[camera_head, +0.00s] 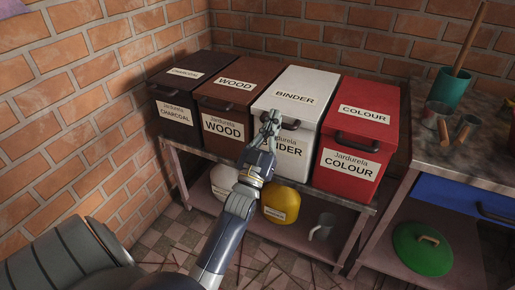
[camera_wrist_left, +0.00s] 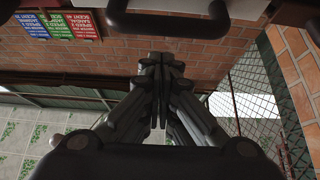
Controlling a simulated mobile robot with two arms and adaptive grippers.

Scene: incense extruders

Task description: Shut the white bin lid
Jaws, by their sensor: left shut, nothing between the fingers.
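The white bin (camera_head: 312,112), labelled BINDER, stands on a bench between the brown WOOD bin and the red COLOUR bin. Its lid (camera_head: 310,79) looks down and level with the neighbouring lids; I cannot tell whether a small gap is left. A dark handle (camera_head: 291,124) is on its front. My left gripper (camera_head: 271,117) is shut and empty in front of the lid's front edge, beside the handle and partly covering it and the front label. Contact cannot be told. In the left wrist view its closed fingers (camera_wrist_left: 160,62) point up towards a dark handle-like bar. My right gripper is not in view.
The charcoal bin (camera_head: 187,77), brown bin (camera_head: 225,101) and red bin (camera_head: 371,114) stand close on either side. A white container (camera_head: 222,184) and yellow container (camera_head: 282,198) are on the lower shelf. A workbench (camera_head: 433,158) is at right, brick walls behind and left.

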